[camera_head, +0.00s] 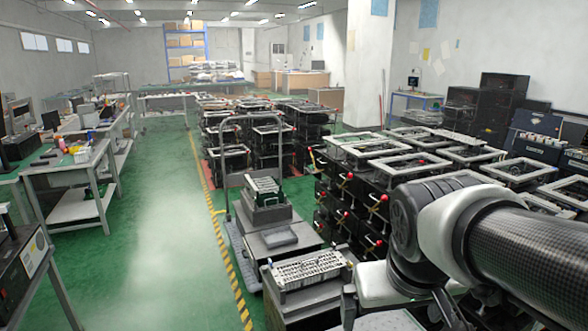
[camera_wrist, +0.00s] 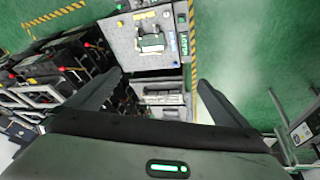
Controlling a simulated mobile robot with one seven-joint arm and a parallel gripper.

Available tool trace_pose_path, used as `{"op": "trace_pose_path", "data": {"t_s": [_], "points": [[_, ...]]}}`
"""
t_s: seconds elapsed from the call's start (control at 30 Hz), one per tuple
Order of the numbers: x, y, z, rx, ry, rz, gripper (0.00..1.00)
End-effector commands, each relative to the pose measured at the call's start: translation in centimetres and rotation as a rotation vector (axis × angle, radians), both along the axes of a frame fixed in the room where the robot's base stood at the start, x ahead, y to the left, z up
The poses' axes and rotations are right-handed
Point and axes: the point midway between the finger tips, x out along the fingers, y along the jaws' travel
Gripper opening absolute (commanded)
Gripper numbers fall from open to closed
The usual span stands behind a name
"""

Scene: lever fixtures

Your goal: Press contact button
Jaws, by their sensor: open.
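My gripper (camera_wrist: 160,78) is open in the wrist view, its two dark fingers spread apart with nothing between them. Beyond the fingertips, near the top middle, lies a grey box top bearing a small fixture with a dark green block (camera_wrist: 151,42). A narrow green panel with markings (camera_wrist: 184,45) runs along its right side. In the head view a similar green and silver fixture (camera_head: 264,191) stands on a grey box on a trolley. I cannot make out a contact button for certain in either view. The fingers are apart from the fixture.
Black lever fixtures with red knobs (camera_head: 345,183) stand in stacks right of the trolley (camera_head: 232,238). A silver-topped unit (camera_head: 308,269) stands in front. A workbench (camera_head: 70,170) is at left. Green floor (camera_head: 155,240) is clear left of the yellow-black line.

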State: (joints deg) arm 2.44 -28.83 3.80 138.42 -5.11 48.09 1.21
Motion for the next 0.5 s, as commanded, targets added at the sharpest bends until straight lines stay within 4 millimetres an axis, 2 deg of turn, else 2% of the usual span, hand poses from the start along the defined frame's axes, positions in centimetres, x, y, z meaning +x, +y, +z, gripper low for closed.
{"op": "trace_pose_path", "data": {"t_s": [0.03, 0.13, 0.3, 0.5], "points": [[-1.3, 0.3, 1.9, 0.026, -0.035, -0.007, 1.00], [-3.1, 0.7, 3.3, 0.069, -0.072, -0.016, 1.00], [-4.5, 1.1, 4.1, 0.107, -0.100, -0.020, 1.00], [-4.6, 1.2, 4.0, 0.111, -0.101, -0.020, 1.00]]}}
